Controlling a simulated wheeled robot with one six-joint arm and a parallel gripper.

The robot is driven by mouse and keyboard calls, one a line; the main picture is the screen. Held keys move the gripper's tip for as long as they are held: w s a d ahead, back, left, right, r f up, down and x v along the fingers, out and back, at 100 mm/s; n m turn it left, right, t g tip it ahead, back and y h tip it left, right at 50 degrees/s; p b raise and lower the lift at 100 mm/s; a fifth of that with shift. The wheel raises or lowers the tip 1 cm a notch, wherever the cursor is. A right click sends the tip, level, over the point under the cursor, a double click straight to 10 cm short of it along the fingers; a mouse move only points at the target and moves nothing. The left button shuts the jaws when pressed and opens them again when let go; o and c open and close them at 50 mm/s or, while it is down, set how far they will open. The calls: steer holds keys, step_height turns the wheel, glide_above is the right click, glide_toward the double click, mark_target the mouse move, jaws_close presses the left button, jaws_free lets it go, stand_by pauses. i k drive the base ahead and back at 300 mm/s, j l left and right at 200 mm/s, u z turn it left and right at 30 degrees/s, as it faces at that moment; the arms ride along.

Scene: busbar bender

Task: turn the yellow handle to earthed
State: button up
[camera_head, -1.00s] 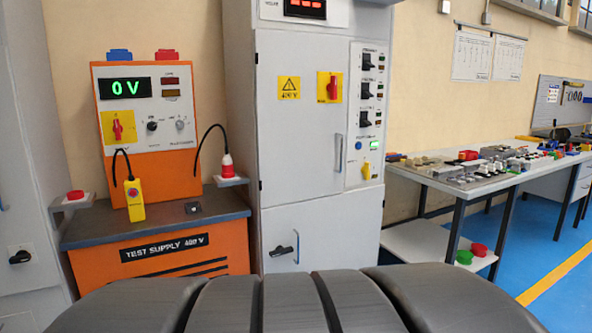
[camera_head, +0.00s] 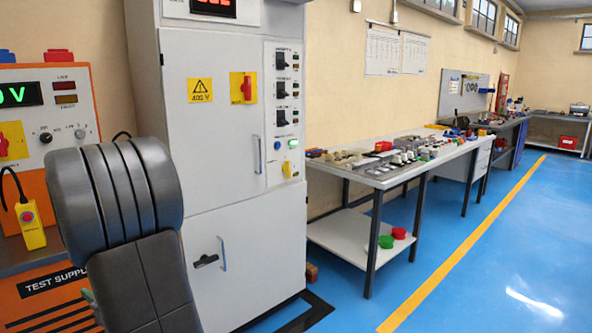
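The small yellow handle (camera_head: 287,169) is at the bottom of the narrow control strip on the right of the tall grey cabinet (camera_head: 208,130). It looks roughly upright, but its markings are too small to read. A green lit indicator (camera_head: 293,143) is just above it. A red handle on a yellow plate (camera_head: 246,87) is higher on the cabinet door. My gripper is not in view. A dark grey ribbed part of my arm stands at the lower left, in front of the orange unit and the cabinet's left edge.
An orange test supply unit (camera_head: 45,195) with a hanging yellow pendant (camera_head: 31,226) stands at the left. A workbench (camera_head: 400,172) with many parts is right of the cabinet. Blue floor (camera_head: 480,270) is clear at the front right.

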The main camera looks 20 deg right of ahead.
mark_target(286, 168)
steer(key=i+l+z, duration=0.15)
steer(key=i+l, duration=0.25)
steer(key=i+l+z, duration=0.15)
steer(key=i+l, duration=0.25)
steer(key=i+l+z, duration=0.35)
steer(key=i+l, duration=0.2)
steer(key=i, duration=0.3)
steer(key=i+l+z, duration=0.15)
steer(key=i, duration=0.3)
